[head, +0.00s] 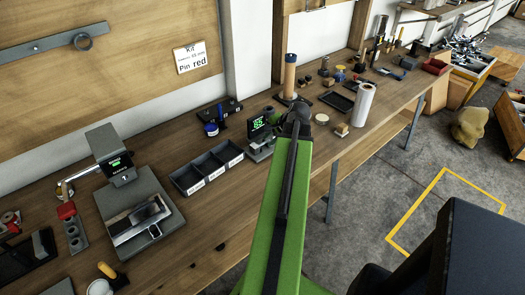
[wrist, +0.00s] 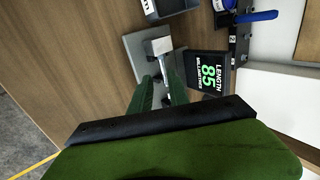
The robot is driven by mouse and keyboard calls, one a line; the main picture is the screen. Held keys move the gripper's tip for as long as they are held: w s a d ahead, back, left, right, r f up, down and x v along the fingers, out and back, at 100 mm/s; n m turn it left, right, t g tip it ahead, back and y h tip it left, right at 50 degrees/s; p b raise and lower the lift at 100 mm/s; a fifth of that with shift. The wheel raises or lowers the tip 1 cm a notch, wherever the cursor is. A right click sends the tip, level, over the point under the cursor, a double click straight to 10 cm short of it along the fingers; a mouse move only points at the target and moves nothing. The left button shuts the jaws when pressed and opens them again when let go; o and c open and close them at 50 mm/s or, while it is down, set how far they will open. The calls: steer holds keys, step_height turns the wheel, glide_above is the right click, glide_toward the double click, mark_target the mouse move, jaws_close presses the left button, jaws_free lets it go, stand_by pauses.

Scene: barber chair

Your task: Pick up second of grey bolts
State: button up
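In the wrist view, the two green fingers of my gripper (wrist: 160,85) reach over a grey length gauge (wrist: 133,55) with a pale block on it. The fingers are apart, with a gap between them. A small grey piece shows in that gap; I cannot tell whether it is a bolt or part of the gauge. In the head view the gauge (head: 262,148) stands on the bench just left of my green arm, which hides the gripper's fingers. No grey bolt can be clearly made out.
A black tray with three labelled compartments (head: 206,166) lies left of the gauge. A scale (head: 135,205) stands further left. A white roll (head: 362,104) and a black tray (head: 336,101) are to the right. A wooden wall panel (head: 110,70) rises behind the bench.

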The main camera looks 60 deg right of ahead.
mark_target(263, 144)
steer(key=b+x, duration=0.4)
steer(key=x, duration=0.1)
steer(key=shift+w+f, duration=0.15)
steer(key=shift+w, duration=0.05)
jaws_close()
